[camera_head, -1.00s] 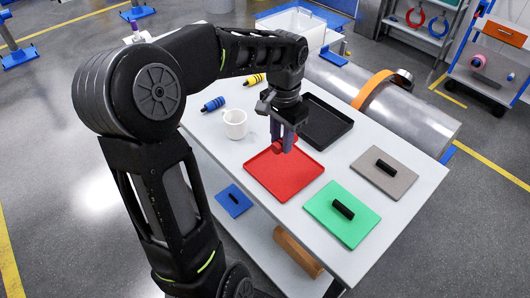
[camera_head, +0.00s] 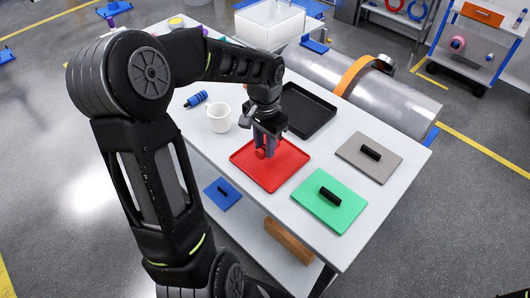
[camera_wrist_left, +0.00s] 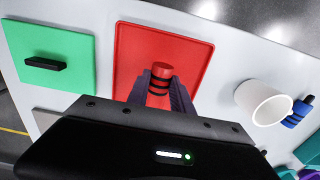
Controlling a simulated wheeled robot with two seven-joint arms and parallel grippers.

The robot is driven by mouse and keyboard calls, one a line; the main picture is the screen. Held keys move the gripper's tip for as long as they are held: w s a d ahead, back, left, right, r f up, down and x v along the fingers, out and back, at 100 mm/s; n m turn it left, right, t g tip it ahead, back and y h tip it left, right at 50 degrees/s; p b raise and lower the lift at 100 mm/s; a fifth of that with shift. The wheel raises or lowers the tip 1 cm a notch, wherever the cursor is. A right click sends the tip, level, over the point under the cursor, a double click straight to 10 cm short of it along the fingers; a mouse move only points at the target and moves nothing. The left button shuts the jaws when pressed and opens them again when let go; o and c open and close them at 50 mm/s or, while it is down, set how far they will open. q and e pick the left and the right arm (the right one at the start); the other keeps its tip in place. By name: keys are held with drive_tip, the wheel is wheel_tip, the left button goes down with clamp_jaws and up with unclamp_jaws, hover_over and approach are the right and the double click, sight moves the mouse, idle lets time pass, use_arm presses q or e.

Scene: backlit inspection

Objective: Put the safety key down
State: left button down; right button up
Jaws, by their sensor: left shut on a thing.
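The safety key looks like a red cylinder with black bands (camera_wrist_left: 160,75). My left gripper (camera_head: 266,147) is shut on it and points down over the red tray (camera_head: 271,180). In the head view only a bit of the key's red end (camera_head: 261,154) shows between and beside the fingers. In the left wrist view, the fingers (camera_wrist_left: 161,92) close on its sides, and the red tray (camera_wrist_left: 133,45) lies behind it. The key is at or just above the tray's floor; I cannot tell whether it touches.
A black tray (camera_head: 311,128) lies behind. Green (camera_head: 345,217) and grey (camera_head: 386,165) plates with black handles lie to the right. A large metal cylinder (camera_head: 400,105) is beyond the table.

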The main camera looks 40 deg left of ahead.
use_arm(q)
drive_tip(key=shift+f, duration=1.8)
drive_tip(key=shift+f, duration=0.1)
drive_tip(key=shift+f, duration=0.15)
drive_tip(key=c, duration=1.1)
unclamp_jaws()
drive_tip(key=shift+r, duration=0.2)
wheel_tip(320, 180, up, 12)
drive_tip(key=shift+r, duration=0.1)
